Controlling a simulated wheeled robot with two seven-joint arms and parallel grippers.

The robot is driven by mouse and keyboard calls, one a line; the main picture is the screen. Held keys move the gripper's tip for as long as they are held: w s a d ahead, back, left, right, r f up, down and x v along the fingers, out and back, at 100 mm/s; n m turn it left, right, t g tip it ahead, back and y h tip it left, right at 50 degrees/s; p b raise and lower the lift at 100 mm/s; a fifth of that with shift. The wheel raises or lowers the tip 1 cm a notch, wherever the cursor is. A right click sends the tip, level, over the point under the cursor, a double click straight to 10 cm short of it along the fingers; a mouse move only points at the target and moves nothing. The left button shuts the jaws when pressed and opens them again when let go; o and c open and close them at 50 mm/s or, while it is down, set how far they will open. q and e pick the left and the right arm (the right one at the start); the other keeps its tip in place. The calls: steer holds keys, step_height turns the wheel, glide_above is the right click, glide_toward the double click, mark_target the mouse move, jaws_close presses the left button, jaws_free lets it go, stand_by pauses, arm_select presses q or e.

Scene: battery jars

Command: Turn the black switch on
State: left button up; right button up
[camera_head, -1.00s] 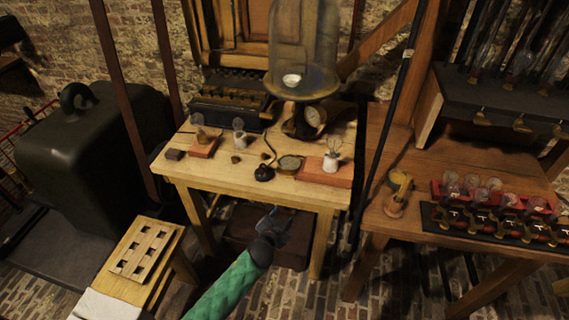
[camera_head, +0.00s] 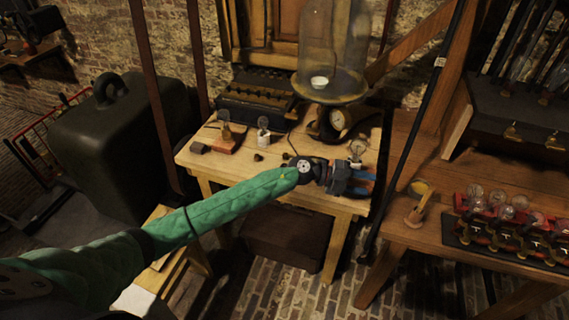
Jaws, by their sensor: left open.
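My left gripper (camera_head: 366,182) reaches across the front right of the small wooden table (camera_head: 235,170). It is open, and I see nothing held in it. Its green-sleeved arm comes in from the lower left. I cannot make out the black switch for certain. The round black piece with a thin cord, seen earlier in the table's middle, is now mostly hidden behind my wrist. The red block at the table's right is largely covered by the gripper. A bulb (camera_head: 357,148) shows just behind the gripper. My right gripper is not in view.
A bulb on a red base (camera_head: 225,142), a bulb on a white base (camera_head: 262,132) and a dark block (camera_head: 199,148) stand at the table's left. A glass bell jar (camera_head: 318,45) stands behind. A second table (camera_head: 440,215) with several bulbs is at right.

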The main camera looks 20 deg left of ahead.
arm_select(q)
steer(key=w+a+m+g+y, duration=0.1)
steer(key=w+a+y, duration=0.2)
steer(key=a, duration=0.6)
steer(key=w+a+m+g+y, duration=0.1)
steer(key=w+a+y, duration=0.1)
steer(key=a+y, duration=0.5)
steer(key=w+a+m+g+y, duration=0.1)
steer(key=w+a+y, duration=0.2)
steer(key=a, duration=0.8)
steer(key=shift+w+a+y, duration=0.1)
steer(key=shift+w+y, duration=0.05)
steer(key=shift+y, duration=0.5)
steer(key=shift+w+a+y, duration=0.1)
steer(key=shift+w+y, duration=0.05)
steer(key=shift+y, duration=0.5)
steer(key=shift+f+p, duration=0.15)
steer(key=shift+p, duration=0.15)
steer(key=shift+f+p, duration=0.4)
steer(key=shift+f, duration=0.25)
step_height(320, 180, down, 5)
steer(key=shift+p, duration=1.1)
steer(key=shift+f, duration=0.6)
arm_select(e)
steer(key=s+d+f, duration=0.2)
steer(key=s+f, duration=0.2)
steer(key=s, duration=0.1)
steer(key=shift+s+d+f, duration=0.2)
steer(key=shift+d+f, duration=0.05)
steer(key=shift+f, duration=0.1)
